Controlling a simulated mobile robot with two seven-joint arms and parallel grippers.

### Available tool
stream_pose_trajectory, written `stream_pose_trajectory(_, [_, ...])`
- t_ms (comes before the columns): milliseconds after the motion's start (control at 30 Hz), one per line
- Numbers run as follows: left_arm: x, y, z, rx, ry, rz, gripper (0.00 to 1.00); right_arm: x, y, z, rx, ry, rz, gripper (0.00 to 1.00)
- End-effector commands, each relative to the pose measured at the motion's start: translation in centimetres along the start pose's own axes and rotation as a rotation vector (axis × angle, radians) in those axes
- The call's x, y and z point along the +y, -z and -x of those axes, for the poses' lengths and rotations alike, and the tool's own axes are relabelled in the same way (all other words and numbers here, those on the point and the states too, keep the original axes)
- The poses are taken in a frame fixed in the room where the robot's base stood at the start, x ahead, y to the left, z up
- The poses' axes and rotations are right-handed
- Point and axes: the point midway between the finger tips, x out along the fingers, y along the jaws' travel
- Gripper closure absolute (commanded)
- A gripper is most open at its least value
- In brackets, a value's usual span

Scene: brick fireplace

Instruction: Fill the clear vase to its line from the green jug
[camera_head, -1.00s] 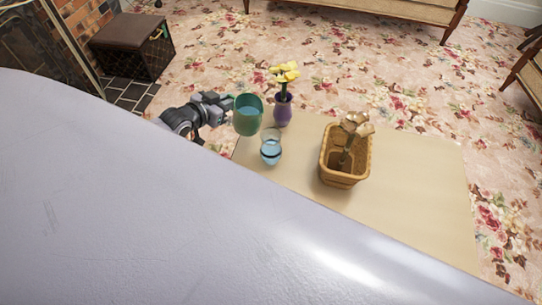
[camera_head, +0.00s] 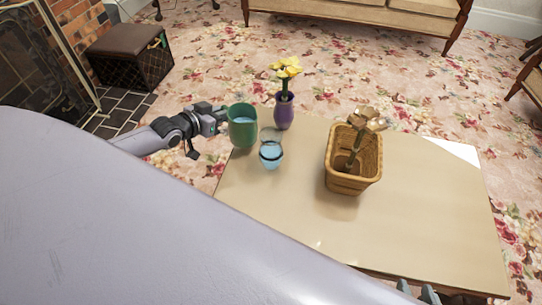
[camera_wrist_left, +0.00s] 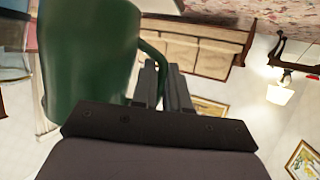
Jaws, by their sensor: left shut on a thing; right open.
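The green jug (camera_head: 242,133), with blue liquid inside, is held about upright at the table's left edge, beside the vase. My left gripper (camera_head: 219,122) is shut on its handle. In the left wrist view the jug (camera_wrist_left: 88,60) fills the upper left, and the fingers (camera_wrist_left: 163,85) close on the handle. The clear vase (camera_head: 271,147) stands upright on the table, just right of and nearer than the jug. It holds blue liquid near a dark line; the exact level against the line is unclear. My right gripper (camera_head: 418,293) is open, partly cut off at the bottom edge.
A purple vase (camera_head: 284,115) with yellow flowers stands just behind the clear vase. A wicker basket (camera_head: 352,180) with brownish flowers stands to the right. The table's (camera_head: 430,220) right part is clear. A large pale surface (camera_head: 150,230) hides the lower left.

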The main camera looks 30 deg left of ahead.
Motion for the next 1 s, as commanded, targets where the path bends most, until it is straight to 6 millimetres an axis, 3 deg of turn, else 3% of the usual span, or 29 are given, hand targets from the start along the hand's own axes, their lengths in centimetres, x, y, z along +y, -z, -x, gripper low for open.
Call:
stream_pose_trajectory(367, [0.0,0.5,0.1,0.006,-0.001,0.002,1.00,0.0,-0.1,0.3,-0.007,-0.002,0.000,0.57])
stream_pose_trajectory(733, [0.0,2.9,1.1,0.006,-0.001,0.002,1.00,0.0,2.2,1.8,-0.007,-0.002,0.002,0.57])
stream_pose_trajectory(1000, [0.0,3.0,1.1,0.005,-0.001,0.002,1.00,0.0,2.3,1.8,-0.007,-0.002,0.002,0.57])
